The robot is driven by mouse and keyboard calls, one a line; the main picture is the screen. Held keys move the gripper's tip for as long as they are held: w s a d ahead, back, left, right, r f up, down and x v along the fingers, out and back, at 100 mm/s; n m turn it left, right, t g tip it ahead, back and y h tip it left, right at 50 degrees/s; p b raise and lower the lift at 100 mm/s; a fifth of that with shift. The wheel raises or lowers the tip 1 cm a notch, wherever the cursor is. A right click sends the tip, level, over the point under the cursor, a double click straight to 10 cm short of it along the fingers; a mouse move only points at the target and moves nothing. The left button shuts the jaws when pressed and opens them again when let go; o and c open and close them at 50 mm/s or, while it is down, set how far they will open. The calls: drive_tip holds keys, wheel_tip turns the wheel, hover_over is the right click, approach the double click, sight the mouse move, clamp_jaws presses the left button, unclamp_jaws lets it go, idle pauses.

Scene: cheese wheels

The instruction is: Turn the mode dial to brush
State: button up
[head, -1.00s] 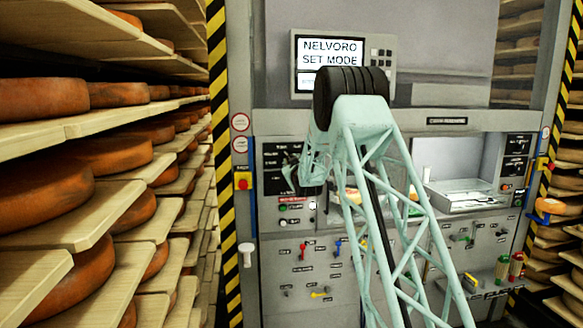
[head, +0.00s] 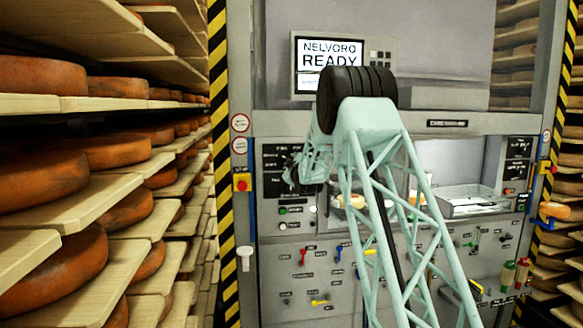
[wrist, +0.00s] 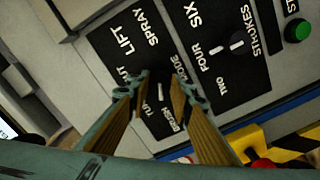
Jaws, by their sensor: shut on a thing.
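The mode dial (wrist: 160,90) is a dark knob on a black label plate, seen in the wrist view. The words LIFT, SPRAY, TURN and BRUSH are around it, with BRUSH on the side nearest my gripper. My gripper (wrist: 160,82) is shut on the dial, one finger on each side. The fingers partly cover the knob and labels, so its exact pointing is hard to read. In the head view my gripper (head: 291,172) is at the black label panel, and the dial cannot be made out there. The screen (head: 330,55) reads NELVORO READY.
A strokes dial (wrist: 237,48) marked TWO, FOUR and SIX sits right of the mode dial in the wrist view, with a green button (wrist: 298,30) beyond it. Shelves of cheese wheels (head: 122,152) stand close on the left. Coloured levers (head: 303,256) are below the panel.

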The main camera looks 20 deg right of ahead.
idle(0.5)
drive_tip(key=o, duration=0.8)
drive_tip(key=shift+o, duration=0.2)
drive_tip(key=shift+s, duration=0.1)
drive_tip(key=v, duration=1.1)
drive_tip(key=shift+s, duration=0.4)
drive_tip(key=shift+a, duration=0.15)
